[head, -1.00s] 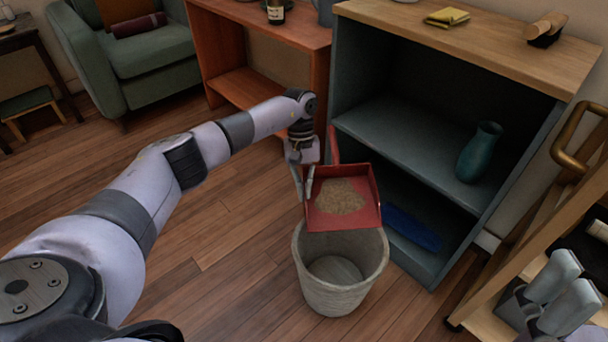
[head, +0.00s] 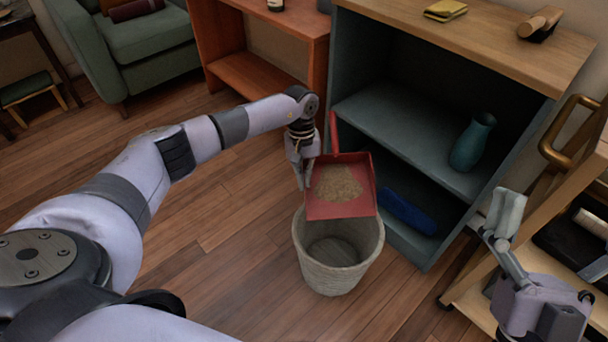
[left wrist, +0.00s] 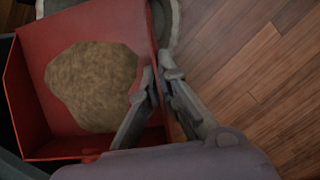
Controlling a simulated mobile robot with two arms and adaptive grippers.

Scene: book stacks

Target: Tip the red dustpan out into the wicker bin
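The red dustpan (head: 364,184) is over the back part of the wicker bin's mouth, with a heap of brown debris (head: 338,184) lying in it. Its handle (head: 334,134) points up and away. The pale wicker bin (head: 336,278) stands upright on the floor, and the part of its inside that shows looks empty. My left gripper (head: 303,174) is shut on the dustpan's left side wall; in the left wrist view its fingers (left wrist: 160,88) sit on either side of that wall. My right gripper (head: 502,225) is at the right, apart from the dustpan; its finger gap is unclear.
A blue-grey shelf unit (head: 398,118) stands close behind the bin, with a teal vase (head: 473,142) and a blue item (head: 408,212) inside. A wooden cart (head: 468,292) is at the right. An orange shelf (head: 256,80) and green armchair (head: 150,50) are behind. Floor left of the bin is clear.

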